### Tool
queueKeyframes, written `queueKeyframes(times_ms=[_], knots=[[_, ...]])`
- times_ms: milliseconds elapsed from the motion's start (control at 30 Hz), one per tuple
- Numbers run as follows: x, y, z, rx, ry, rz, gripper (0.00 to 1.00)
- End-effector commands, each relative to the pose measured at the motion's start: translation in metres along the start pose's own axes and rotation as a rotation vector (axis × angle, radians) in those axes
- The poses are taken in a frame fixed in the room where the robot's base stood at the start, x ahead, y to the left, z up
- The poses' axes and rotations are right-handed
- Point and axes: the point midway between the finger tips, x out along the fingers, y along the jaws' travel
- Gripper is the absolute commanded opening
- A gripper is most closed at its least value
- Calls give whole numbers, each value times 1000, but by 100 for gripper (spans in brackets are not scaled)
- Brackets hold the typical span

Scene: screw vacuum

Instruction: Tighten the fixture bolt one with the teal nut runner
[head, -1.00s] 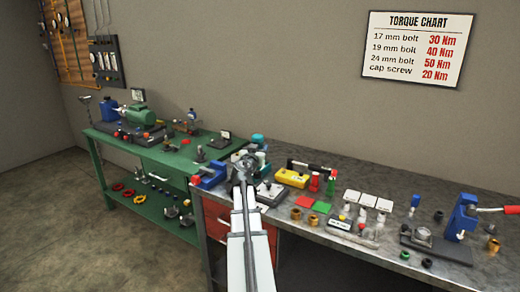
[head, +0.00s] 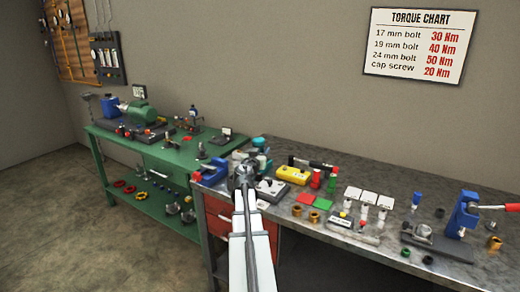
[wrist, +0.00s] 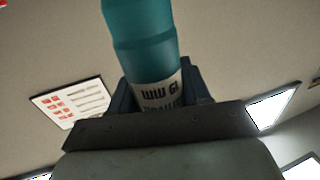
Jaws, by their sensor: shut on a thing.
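In the head view, my gripper (head: 247,168) is at the left end of the grey bench, largely hidden by my own arm. Teal (head: 259,142) shows just behind it. I cannot pick out fixture bolt one; a grey clamped fixture (head: 424,233) stands at the right of the bench.
A blue vise (head: 210,172) stands left of my gripper, a yellow box (head: 293,175) to its right. Bronze sockets (head: 314,217), red and green pads and white-tagged holders crowd the grey bench (head: 400,185). A blue press (head: 463,215) has a red handle. A green bench (head: 165,153) adjoins on the left.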

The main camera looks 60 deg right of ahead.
Motion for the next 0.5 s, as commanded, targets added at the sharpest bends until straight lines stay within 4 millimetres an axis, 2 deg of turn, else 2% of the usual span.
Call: queueKeyframes(times_ms=[500], knots=[[0,0,24,0,1,0,0]])
